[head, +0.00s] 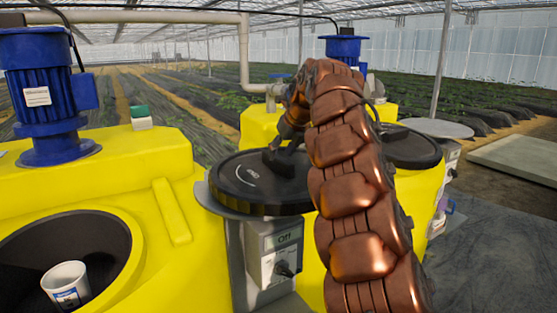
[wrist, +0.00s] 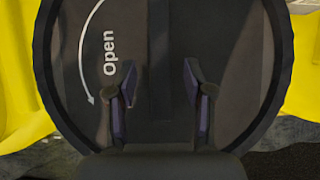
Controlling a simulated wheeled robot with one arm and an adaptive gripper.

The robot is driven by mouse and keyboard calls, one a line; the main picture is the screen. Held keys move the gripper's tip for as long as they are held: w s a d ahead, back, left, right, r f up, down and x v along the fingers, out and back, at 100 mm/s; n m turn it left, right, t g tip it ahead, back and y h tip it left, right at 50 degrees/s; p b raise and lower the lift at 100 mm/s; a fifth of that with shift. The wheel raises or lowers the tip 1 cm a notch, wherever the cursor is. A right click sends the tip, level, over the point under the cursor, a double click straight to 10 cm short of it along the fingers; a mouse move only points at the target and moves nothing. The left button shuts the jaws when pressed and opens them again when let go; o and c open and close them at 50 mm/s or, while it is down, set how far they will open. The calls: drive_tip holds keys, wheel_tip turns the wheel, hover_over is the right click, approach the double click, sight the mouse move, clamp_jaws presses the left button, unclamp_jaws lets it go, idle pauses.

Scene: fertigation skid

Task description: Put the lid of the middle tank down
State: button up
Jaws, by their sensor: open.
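A round black lid (head: 240,190) with a raised grip bar lies flat on a round grey stand (head: 213,200) between two yellow tanks. In the wrist view the lid (wrist: 225,60) fills the middle and shows the word "Open" with a curved arrow. My gripper (head: 283,153) is at the lid's grip bar. In the wrist view my gripper (wrist: 158,105) is open, with one finger on each side of the bar. I cannot tell whether the fingers touch it. The near yellow tank (head: 215,265) at left has an uncovered round opening (head: 100,235).
A white cup (head: 66,284) is in the opening. A blue motor (head: 45,95) stands on the near tank. A grey box reading "Off" (head: 272,250) is below the stand. Another black lid (head: 412,147) is behind my arm, and an empty grey disc (head: 437,128) is farther right.

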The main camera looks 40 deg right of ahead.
drive_tip(key=v, duration=0.8)
drive_tip(key=shift+r, duration=0.1)
drive_tip(key=shift+s, duration=0.15)
idle(0.4)
